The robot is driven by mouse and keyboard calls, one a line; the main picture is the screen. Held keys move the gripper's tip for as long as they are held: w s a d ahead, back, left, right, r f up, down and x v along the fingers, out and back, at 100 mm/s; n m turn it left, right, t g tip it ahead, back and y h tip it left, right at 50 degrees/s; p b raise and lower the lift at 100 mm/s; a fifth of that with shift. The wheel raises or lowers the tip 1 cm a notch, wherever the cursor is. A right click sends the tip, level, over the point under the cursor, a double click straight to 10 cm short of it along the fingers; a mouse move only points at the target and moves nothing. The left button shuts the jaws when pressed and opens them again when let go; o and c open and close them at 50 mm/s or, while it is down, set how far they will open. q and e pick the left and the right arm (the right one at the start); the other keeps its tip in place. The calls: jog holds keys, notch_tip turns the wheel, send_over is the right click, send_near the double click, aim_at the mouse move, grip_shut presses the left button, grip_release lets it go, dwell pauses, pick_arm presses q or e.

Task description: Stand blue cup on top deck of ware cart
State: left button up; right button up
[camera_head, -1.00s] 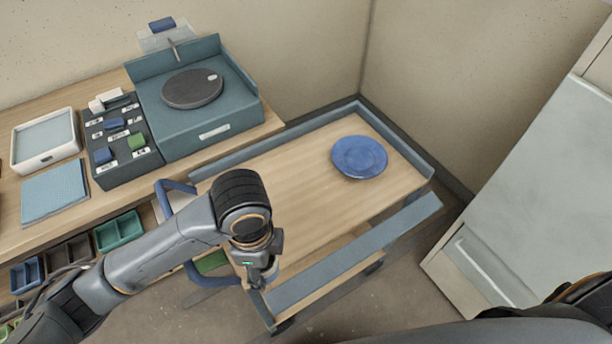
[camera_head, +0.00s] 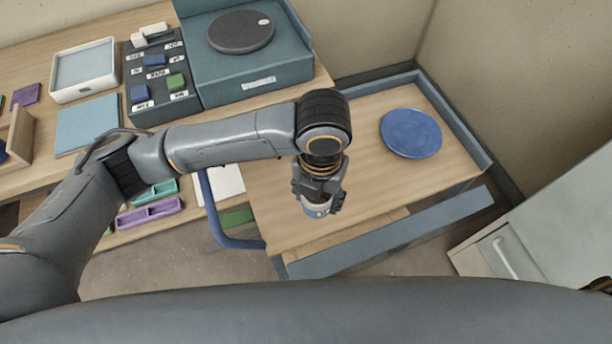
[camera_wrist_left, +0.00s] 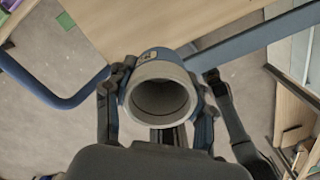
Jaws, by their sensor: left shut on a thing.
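My left gripper (camera_head: 320,187) is shut on the blue cup (camera_head: 317,210), which hangs below it, mostly hidden by the fingers. In the left wrist view the cup (camera_wrist_left: 152,55) sits between the fingers, its pale round mouth toward the camera and a blue band outside. The ware cart's wooden top deck (camera_head: 365,185) lies behind and to the right in the head view. The cup overlaps the deck's near left part there; in the wrist view it crosses the deck edge. Its exact height is unclear.
A blue plate (camera_head: 410,133) lies on the far right of the deck. Blue-grey rails (camera_head: 400,233) and a blue handle (camera_head: 222,222) border the cart. A workbench with a turntable (camera_head: 240,32) stands at the left. The deck's middle is clear.

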pick_arm(q)
jog(key=w+a+f, duration=0.1)
jog(key=w+f, duration=0.1)
jog(key=w+a+f, duration=0.1)
jog(key=w+f, duration=0.1)
jog(key=w+a+f, duration=0.1)
jog(key=w+f, duration=0.1)
jog(key=shift+w+a+p, duration=0.1)
jog(key=shift+a+p, duration=0.1)
jog(key=shift+p, duration=0.15)
jog(key=shift+w+a+f, duration=0.2)
jog(key=shift+w+f, duration=0.2)
jog(key=shift+f, duration=0.1)
notch_tip(320, 180, down, 2)
jog(key=shift+w+a+f+p, duration=0.1)
jog(key=shift+f+p, duration=0.05)
jog(key=shift+p, duration=0.3)
jog(key=shift+f, duration=0.55)
jog(key=o, duration=1)
jog(key=shift+f, duration=0.2)
jog(key=shift+c, duration=0.2)
jog(key=o, duration=0.4)
jog(key=shift+o, duration=0.2)
jog(key=shift+r, duration=0.1)
